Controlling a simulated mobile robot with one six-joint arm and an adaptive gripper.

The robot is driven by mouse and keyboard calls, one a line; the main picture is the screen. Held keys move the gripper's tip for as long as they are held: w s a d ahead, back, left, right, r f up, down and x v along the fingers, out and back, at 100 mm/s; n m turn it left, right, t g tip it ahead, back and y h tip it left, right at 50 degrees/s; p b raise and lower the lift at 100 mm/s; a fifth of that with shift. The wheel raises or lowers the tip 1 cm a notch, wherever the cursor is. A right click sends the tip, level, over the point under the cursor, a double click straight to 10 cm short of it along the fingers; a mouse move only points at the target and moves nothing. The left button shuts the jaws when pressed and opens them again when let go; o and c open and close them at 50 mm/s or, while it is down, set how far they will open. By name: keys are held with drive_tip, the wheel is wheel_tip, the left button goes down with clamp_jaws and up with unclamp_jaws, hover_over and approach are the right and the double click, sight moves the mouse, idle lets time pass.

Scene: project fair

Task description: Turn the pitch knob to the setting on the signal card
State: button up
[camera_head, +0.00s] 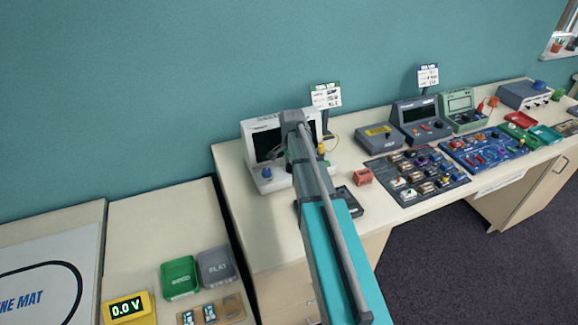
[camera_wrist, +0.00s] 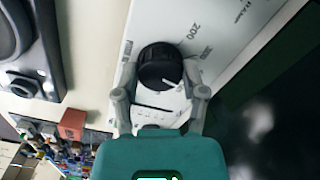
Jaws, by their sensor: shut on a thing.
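A black ribbed knob (camera_wrist: 158,66) sits on a white panel (camera_wrist: 150,22) in the wrist view. My gripper (camera_wrist: 160,74) is shut on it, with one finger on each side. A white line on the knob points down and right in that view. "200" is printed at the knob's upper right and what looks like "300" farther right; other print is too small to read. In the head view my arm covers much of the white instrument (camera_head: 249,130), and the black knob is hidden. A card (camera_head: 326,95) stands behind it, its text too small to read.
A black device (camera_wrist: 38,50) lies beside the panel in the wrist view. A red block (camera_head: 362,177), a second card (camera_head: 428,76), grey consoles (camera_head: 420,122) and a dark board of small parts (camera_head: 440,188) stand to the right on the bench.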

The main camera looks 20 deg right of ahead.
drive_tip(key=m, duration=0.3)
drive_tip(key=shift+s+m, duration=0.1)
drive_tip(key=shift+m, duration=0.2)
idle(0.5)
drive_tip(key=o, duration=1.2)
drive_tip(key=shift+c, duration=0.2)
drive_tip(key=shift+r, duration=0.1)
